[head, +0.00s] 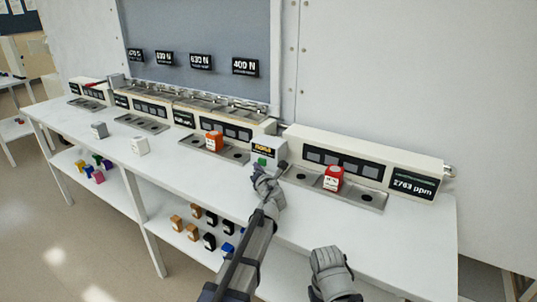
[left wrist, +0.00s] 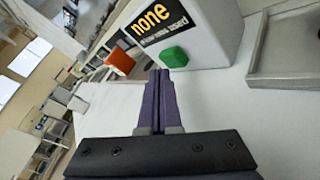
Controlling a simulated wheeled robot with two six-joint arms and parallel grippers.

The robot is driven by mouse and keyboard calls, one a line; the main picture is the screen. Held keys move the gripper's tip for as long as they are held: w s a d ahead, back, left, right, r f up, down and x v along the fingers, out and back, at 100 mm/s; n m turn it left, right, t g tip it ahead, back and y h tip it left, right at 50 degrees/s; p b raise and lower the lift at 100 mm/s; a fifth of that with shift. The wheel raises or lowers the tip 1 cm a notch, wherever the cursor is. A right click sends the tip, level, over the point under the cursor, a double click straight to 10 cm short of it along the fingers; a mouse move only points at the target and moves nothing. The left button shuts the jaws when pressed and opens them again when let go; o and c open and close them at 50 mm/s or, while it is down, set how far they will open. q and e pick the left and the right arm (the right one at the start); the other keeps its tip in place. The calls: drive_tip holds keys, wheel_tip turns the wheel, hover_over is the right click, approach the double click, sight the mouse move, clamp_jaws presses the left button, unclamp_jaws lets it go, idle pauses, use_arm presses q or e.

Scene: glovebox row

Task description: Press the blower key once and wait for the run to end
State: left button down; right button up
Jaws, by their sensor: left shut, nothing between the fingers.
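The green key (head: 262,161) is on the lower front of a small white box (head: 281,147) with a black display. In the left wrist view the green key (left wrist: 174,57) is under the display (left wrist: 160,28), which reads "none" in yellow. My left gripper (head: 258,170) is shut and empty, directly in front of the key. In the left wrist view its purple fingertips (left wrist: 158,74) end at the key's lower left edge. I cannot tell whether they touch it.
A red block (head: 333,178) sits on the right tray (head: 370,198), before a panel (head: 413,186) reading about 2763 ppm. An orange block (head: 214,141) sits on a tray to the left. Colored blocks lie on the shelf below.

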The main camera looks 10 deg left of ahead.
use_arm(q)
drive_tip(key=shift+w, duration=0.15)
drive_tip(key=shift+w+d, duration=0.2)
drive_tip(key=shift+w, duration=0.1)
idle(0.3)
drive_tip(key=shift+w, duration=0.2)
idle(0.5)
drive_tip(key=shift+s, duration=0.1)
drive_tip(key=shift+s+a, duration=0.2)
drive_tip(key=shift+s, duration=0.35)
drive_tip(key=shift+s+a, duration=0.35)
drive_tip(key=shift+s, duration=0.6)
drive_tip(key=shift+s+a, duration=0.3)
drive_tip(key=shift+s, duration=0.65)
drive_tip(key=shift+s+a, duration=0.35)
drive_tip(key=shift+s, duration=0.6)
